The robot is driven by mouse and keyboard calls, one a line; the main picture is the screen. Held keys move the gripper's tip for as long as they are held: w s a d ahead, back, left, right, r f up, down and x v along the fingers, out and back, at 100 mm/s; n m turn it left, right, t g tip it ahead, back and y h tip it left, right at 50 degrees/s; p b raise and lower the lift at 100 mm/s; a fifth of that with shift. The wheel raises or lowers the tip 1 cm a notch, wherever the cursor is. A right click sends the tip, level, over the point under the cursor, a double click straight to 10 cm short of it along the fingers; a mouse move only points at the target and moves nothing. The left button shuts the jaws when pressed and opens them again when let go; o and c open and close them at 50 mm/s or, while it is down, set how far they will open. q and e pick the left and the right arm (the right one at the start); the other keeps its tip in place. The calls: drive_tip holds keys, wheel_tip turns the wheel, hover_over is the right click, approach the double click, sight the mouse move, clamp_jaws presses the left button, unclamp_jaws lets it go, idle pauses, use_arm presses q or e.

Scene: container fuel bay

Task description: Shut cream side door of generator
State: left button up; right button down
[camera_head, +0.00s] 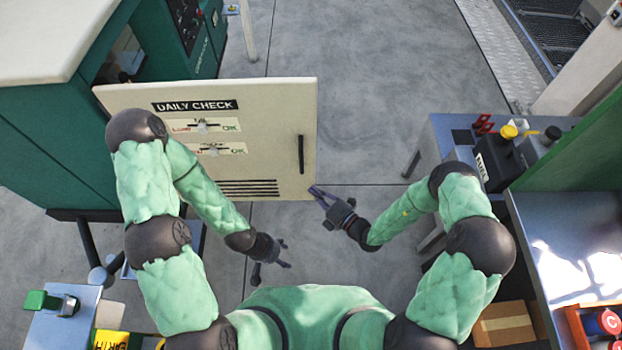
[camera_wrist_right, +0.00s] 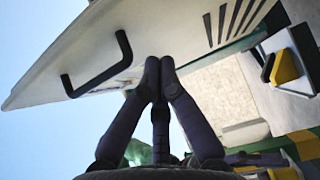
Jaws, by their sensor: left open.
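The cream side door (camera_head: 275,120) stands open, swung out from the green generator (camera_head: 50,150). It bears a DAILY CHECK label, two sliders, louvre slots and a black bar handle (camera_head: 301,154). My right gripper (camera_head: 316,190) has its fingertips together at the door's lower right corner. In the right wrist view, the fingertips (camera_wrist_right: 160,64) overlap the door's edge beside the handle (camera_wrist_right: 98,70); I cannot tell whether they touch it. Nothing shows between them. My left gripper (camera_head: 284,254) is open and empty, below the door and apart from it.
A dark opening (camera_head: 120,58) shows in the generator behind the door. A small table with a yellow EARTH item (camera_head: 110,342) is at lower left. Floor beyond the door is clear.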

sight(311, 178)
drive_tip(key=shift+w+a+b, duration=0.25)
drive_tip(key=shift+w+a, duration=0.05)
drive_tip(key=shift+w, duration=0.6)
drive_tip(key=shift+w+a+b, duration=0.2)
drive_tip(key=shift+w+a, duration=0.05)
drive_tip(key=shift+w, duration=0.7)
drive_tip(key=shift+w+a+b, duration=0.25)
drive_tip(key=shift+w+a, duration=0.05)
drive_tip(key=shift+w, duration=0.6)
